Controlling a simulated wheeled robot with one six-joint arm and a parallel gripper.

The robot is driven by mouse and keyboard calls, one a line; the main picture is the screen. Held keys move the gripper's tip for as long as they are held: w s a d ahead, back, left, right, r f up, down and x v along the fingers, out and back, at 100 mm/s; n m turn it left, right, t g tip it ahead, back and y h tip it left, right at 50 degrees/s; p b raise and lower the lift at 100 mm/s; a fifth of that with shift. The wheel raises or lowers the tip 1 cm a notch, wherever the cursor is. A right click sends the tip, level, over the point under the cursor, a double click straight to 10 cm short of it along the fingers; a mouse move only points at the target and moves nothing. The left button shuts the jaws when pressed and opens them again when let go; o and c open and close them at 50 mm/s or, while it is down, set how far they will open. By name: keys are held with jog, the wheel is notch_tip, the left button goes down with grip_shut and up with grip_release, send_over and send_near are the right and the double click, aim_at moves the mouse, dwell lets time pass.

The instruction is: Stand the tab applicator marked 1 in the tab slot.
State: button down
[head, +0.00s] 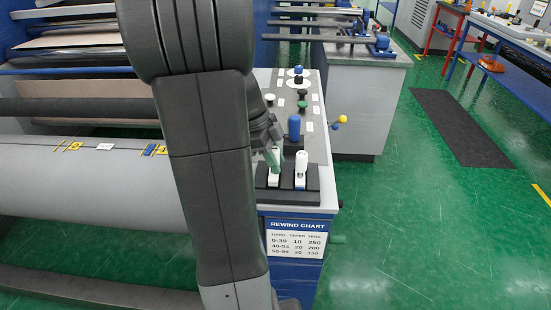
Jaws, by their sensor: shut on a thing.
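A black block (312,199) sits on the front end of the console top. A white tab applicator (301,168) stands upright in its right part. My gripper (272,150), partly hidden behind my arm, is low over the block's left part and shut on a slim pale green and white piece (274,180), apparently a tab applicator. The piece looks near upright at the block's left slot. I cannot tell whether its foot is seated. No number on either applicator is readable.
A blue knob handle (294,127) stands just behind the block. More knobs and white labels line the console panel (318,143). A large wrapped roll (90,185) lies to the left. A rewind chart (296,239) is on the console front. Green floor (400,220) is open at right.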

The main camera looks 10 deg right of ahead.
jog(key=shift+f+b, duration=0.45)
jog(key=shift+f, duration=0.15)
jog(key=c, duration=1.1)
grip_release()
jog(key=shift+r, duration=0.1)
jog(key=shift+o, duration=0.2)
jog(key=v, duration=1.3)
jog(key=shift+a+r+p, duration=0.2)
jog(key=shift+r+p, duration=0.1)
jog(key=shift+r, duration=0.05)
jog(key=shift+w+f, duration=0.1)
jog(key=x, duration=1.3)
jog(key=shift+d+f, duration=0.15)
jog(key=shift+f, duration=0.1)
jog(key=shift+r, duration=0.3)
